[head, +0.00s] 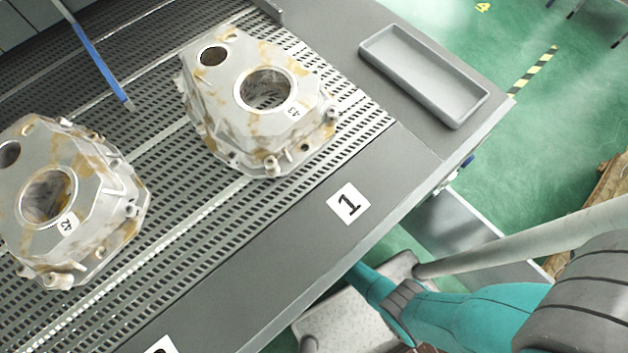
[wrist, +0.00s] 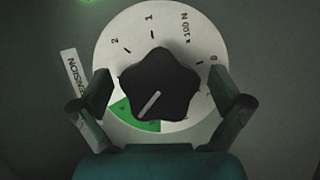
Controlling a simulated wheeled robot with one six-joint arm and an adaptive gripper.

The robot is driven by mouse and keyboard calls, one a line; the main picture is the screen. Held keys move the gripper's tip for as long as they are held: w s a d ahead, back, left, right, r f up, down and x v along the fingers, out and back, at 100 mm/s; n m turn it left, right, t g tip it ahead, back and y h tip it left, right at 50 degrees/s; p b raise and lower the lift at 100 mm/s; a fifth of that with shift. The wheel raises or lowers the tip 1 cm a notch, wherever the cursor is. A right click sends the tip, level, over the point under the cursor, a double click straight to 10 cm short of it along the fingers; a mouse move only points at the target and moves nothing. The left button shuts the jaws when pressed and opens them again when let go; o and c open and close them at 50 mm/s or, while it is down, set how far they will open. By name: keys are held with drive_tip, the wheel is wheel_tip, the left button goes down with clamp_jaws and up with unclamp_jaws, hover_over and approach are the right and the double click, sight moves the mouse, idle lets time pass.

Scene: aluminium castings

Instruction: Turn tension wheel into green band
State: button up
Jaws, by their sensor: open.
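The tension wheel (wrist: 160,80) is a dark, lobed knob in the middle of a white dial (wrist: 130,38) in the wrist view. The dial carries numbers, tick marks and "x100 N". The green band (wrist: 122,108) is a sector at the dial's lower left. A pale pointer line on the wheel slants down-left, its outer end directed at the green band. My gripper (wrist: 160,92) is open, one finger on each side of the wheel, with visible gaps between fingers and wheel. The wheel and gripper do not show in the head view.
A "TENSION" label (wrist: 76,80) is beside the dial, and a green glow (wrist: 90,2) is above. In the head view, two castings, (head: 222,95) and (head: 100,190), lie on a slotted bed (head: 160,160). A grey tray (head: 380,62) sits at the bench corner.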

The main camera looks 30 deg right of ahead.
drive_tip(key=v, duration=1.1)
drive_tip(key=shift+s, duration=0.35)
